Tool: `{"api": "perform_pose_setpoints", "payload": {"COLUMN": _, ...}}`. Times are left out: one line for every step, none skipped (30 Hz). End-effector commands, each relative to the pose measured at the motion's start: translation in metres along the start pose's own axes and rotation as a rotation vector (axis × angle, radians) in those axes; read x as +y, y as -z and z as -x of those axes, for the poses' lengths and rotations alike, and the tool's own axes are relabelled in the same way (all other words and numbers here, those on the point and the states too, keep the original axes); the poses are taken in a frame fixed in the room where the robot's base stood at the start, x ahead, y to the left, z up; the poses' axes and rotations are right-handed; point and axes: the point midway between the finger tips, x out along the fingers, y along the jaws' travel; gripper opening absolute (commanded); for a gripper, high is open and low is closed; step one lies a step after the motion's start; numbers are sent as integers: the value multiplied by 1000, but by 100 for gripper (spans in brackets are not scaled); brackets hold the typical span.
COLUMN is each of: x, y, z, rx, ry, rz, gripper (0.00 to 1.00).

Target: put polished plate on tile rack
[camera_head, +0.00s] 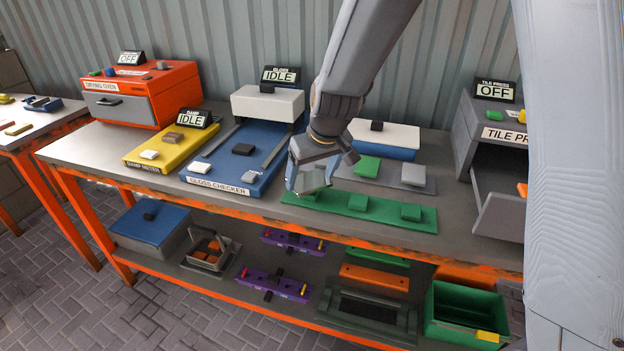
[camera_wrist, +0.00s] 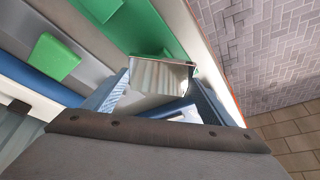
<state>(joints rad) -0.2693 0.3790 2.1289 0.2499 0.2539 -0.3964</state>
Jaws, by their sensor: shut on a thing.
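The polished plate (camera_head: 314,178) is a shiny, mirror-like square. It hangs tilted above the left end of a green strip on the bench. My gripper (camera_head: 312,172) is shut on it; in the wrist view the plate (camera_wrist: 158,78) shows between the fingers (camera_wrist: 165,95). Nothing in view is labelled as a tile rack. A small grey open frame (camera_head: 203,265) with orange-brown tiles stands on the lower shelf, but I cannot tell whether it is the rack. The plate's lower edge is close to the green strip; I cannot tell if they touch.
The green strip (camera_head: 415,225) carries green blocks along the bench's front edge. A grey board (camera_head: 420,185) lies behind it. The gloss checker (camera_head: 225,188) is to the left, the tile press (camera_head: 497,215) to the right. The lower shelf holds purple fixtures (camera_head: 272,284) and a green bin (camera_head: 440,330).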

Motion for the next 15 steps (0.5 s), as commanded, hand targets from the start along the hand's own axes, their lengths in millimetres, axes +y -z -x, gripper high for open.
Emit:
{"api": "perform_pose_setpoints", "payload": {"x": 0, "y": -3, "z": -8, "rx": -2, "ry": 0, "rz": -1, "gripper": 49}}
{"api": "perform_pose_setpoints", "payload": {"x": 0, "y": -5, "z": -10, "rx": -2, "ry": 0, "rz": -1, "gripper": 49}}
{"api": "perform_pose_setpoints", "payload": {"x": 0, "y": -6, "z": -13, "rx": -1, "ry": 0, "rz": 0, "gripper": 49}}
{"api": "perform_pose_setpoints", "payload": {"x": 0, "y": -6, "z": -14, "rx": 0, "ry": -1, "rz": 0, "gripper": 49}}
{"api": "perform_pose_setpoints", "payload": {"x": 0, "y": -6, "z": -14, "rx": 1, "ry": -1, "rz": 0, "gripper": 49}}
{"api": "perform_pose_setpoints", "payload": {"x": 0, "y": -5, "z": -14, "rx": 2, "ry": -1, "rz": 1, "gripper": 49}}
{"api": "perform_pose_setpoints", "payload": {"x": 0, "y": -5, "z": -14, "rx": 2, "ry": -1, "rz": 1, "gripper": 49}}
{"api": "perform_pose_setpoints", "payload": {"x": 0, "y": -5, "z": -14, "rx": 2, "ry": -1, "rz": 1, "gripper": 49}}
{"api": "perform_pose_setpoints", "payload": {"x": 0, "y": -5, "z": -14, "rx": 2, "ry": -1, "rz": 1, "gripper": 49}}
{"api": "perform_pose_setpoints", "payload": {"x": -1, "y": -5, "z": -14, "rx": 1, "ry": -1, "rz": 1, "gripper": 49}}
{"api": "perform_pose_setpoints", "payload": {"x": -1, "y": -5, "z": -14, "rx": 1, "ry": -1, "rz": 1, "gripper": 49}}
{"api": "perform_pose_setpoints", "payload": {"x": -1, "y": -6, "z": -15, "rx": 1, "ry": -1, "rz": 1, "gripper": 49}}
{"api": "perform_pose_setpoints", "payload": {"x": -1, "y": -6, "z": -16, "rx": 1, "ry": -1, "rz": 1, "gripper": 49}}
{"api": "perform_pose_setpoints", "payload": {"x": -1, "y": -6, "z": -17, "rx": 1, "ry": 0, "rz": 1, "gripper": 49}}
{"api": "perform_pose_setpoints", "payload": {"x": -1, "y": -7, "z": -17, "rx": 0, "ry": 0, "rz": 1, "gripper": 81}}
